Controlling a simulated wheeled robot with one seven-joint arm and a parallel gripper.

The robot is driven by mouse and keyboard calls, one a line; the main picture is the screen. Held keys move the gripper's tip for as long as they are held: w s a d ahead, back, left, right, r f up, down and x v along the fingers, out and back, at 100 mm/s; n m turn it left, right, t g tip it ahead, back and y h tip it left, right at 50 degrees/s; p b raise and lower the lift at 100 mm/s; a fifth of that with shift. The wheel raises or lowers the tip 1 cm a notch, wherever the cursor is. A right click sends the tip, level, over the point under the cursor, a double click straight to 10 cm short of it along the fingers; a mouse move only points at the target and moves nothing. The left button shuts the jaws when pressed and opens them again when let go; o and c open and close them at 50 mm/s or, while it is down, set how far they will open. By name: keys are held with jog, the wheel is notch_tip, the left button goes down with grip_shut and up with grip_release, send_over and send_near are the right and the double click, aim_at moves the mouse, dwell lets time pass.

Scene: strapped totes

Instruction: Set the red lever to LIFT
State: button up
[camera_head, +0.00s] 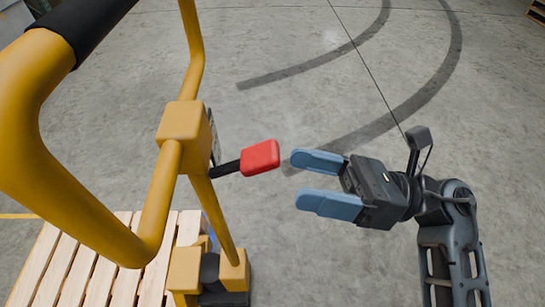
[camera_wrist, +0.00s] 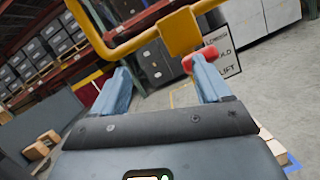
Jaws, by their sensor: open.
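The red lever (camera_head: 260,157) is a red block on a short black rod. It sticks out to the right from a yellow housing (camera_head: 184,123) on the yellow handle frame. My gripper (camera_head: 308,180) is open and empty, just right of the red block, with its blue fingers pointing left and a small gap between them and it. In the wrist view the red lever (camera_wrist: 201,58) shows close to the tip of the right finger; I cannot tell there whether they touch. A white sign plate (camera_wrist: 222,50) beside it carries LOWER and LIFT lettering, partly hidden.
A wooden pallet (camera_head: 85,262) lies under the yellow frame at the lower left. The frame's thick yellow handle bar (camera_head: 60,185) fills the left side. Grey concrete floor is open to the right. Racks with dark totes (camera_wrist: 35,52) stand in the wrist view's background.

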aim_at(253, 157)
jog(key=w+f+n+g+h+b, duration=0.2)
jog(key=w+n+g+h, duration=0.1)
jog(key=w+n, duration=0.2)
jog(key=shift+w+a+p, duration=0.15)
jog(key=shift+a+p, duration=0.25)
jog(key=shift+a, duration=1.55)
jog(key=shift+w+a+p, duration=0.15)
jog(key=shift+a+p, duration=0.25)
jog(key=shift+a, duration=1.55)
jog(key=shift+c, duration=0.2)
jog(key=shift+f, duration=0.1)
grip_shut()
